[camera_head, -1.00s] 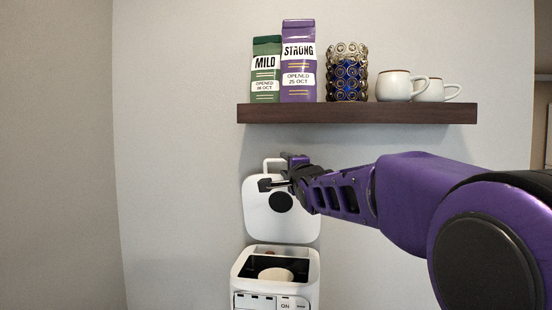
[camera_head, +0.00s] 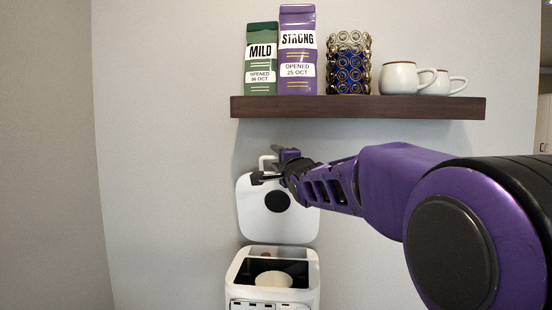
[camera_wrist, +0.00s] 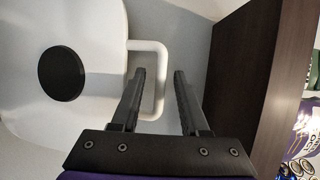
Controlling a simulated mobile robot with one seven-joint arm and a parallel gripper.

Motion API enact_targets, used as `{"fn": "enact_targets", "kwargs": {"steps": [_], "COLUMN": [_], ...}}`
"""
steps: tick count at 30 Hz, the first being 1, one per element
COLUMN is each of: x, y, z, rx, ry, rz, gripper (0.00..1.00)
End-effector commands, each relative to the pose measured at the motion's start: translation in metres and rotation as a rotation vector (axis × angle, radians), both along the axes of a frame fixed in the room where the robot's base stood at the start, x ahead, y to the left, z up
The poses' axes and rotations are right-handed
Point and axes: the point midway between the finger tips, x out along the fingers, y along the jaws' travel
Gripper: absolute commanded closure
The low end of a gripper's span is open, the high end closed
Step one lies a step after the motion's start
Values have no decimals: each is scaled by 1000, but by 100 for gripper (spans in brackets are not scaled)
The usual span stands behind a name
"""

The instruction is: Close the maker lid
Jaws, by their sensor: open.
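The white maker (camera_head: 273,281) stands below the shelf, with a dark top opening and a pale round filter inside. Its white lid (camera_head: 262,214) with a black disc is raised, upright against the wall. The lid's handle (camera_head: 263,163) is a white loop at its top edge. My gripper (camera_head: 265,165) is at the upper part of the lid, by the handle. In the wrist view, my gripper (camera_wrist: 159,74) is open, and the handle (camera_wrist: 161,70) shows between or behind the two fingers. Whether a finger touches it I cannot tell. The lid (camera_wrist: 95,35) fills the wrist view's left side.
A dark wooden shelf (camera_head: 357,107) juts out just above my gripper, close on the right in the wrist view (camera_wrist: 262,70). It bears a green bag (camera_head: 261,60), a purple bag (camera_head: 298,50), a beaded holder (camera_head: 348,64) and two mugs (camera_head: 400,79). The wall at left is clear.

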Motion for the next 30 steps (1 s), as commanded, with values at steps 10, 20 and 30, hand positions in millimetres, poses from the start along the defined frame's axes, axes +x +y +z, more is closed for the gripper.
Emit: {"fn": "enact_targets", "kwargs": {"steps": [10,20,30], "x": [0,0,0], "y": [0,0,0], "z": [0,0,0], "rx": [0,0,0], "ry": [0,0,1], "rz": [0,0,0], "gripper": [100,100,100]}}
